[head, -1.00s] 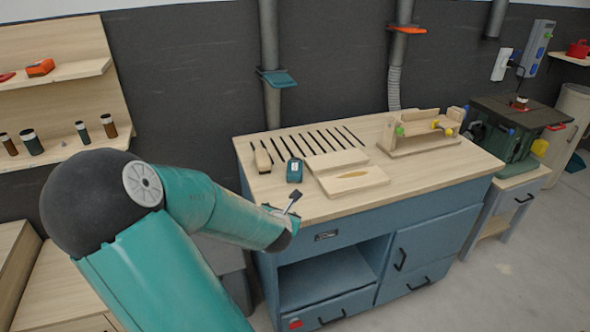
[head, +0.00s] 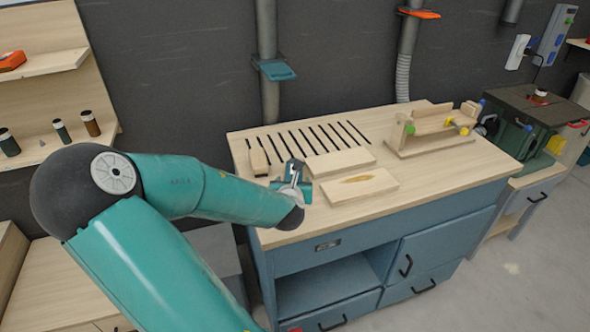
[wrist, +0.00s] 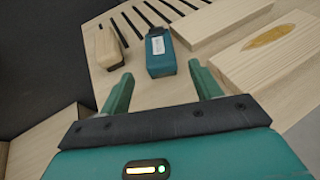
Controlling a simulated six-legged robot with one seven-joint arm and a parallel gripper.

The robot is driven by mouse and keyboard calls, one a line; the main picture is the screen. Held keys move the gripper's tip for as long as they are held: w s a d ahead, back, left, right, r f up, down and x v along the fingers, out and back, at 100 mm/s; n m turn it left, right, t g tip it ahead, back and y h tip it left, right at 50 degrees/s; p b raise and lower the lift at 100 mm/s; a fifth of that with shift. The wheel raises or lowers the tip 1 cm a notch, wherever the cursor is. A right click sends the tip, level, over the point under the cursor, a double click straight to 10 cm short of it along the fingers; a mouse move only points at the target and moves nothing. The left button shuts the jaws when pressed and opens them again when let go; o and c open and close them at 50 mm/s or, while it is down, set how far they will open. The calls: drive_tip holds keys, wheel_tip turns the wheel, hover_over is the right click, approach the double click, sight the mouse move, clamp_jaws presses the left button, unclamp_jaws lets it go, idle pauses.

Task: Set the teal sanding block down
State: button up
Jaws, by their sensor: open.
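The teal sanding block (wrist: 161,52), with a pale label on its top, lies on the wooden worktop of the bench (head: 420,178). In the wrist view it sits just beyond my fingertips, roughly in line with the gap between them. My gripper (wrist: 163,88) is open, with nothing between its fingers. In the head view my gripper (head: 292,182) is over the front left of the worktop and largely hides the block.
A wooden block with a dark base (head: 258,158) lies left of the teal one. Two pale boards (head: 341,162) lie to the right, the front one with a brown oval mark. Dark slots run behind. A wooden jig (head: 432,132) stands at the right.

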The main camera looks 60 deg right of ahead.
sight(293, 172)
drive_tip(key=shift+a+r, duration=0.1)
drive_tip(key=shift+a, duration=0.05)
drive_tip(key=x, duration=1.4)
drive_tip(key=shift+w+a+f, duration=0.15)
drive_tip(key=shift+f, duration=0.1)
drive_tip(key=c, duration=0.9)
drive_tip(key=shift+r, duration=0.15)
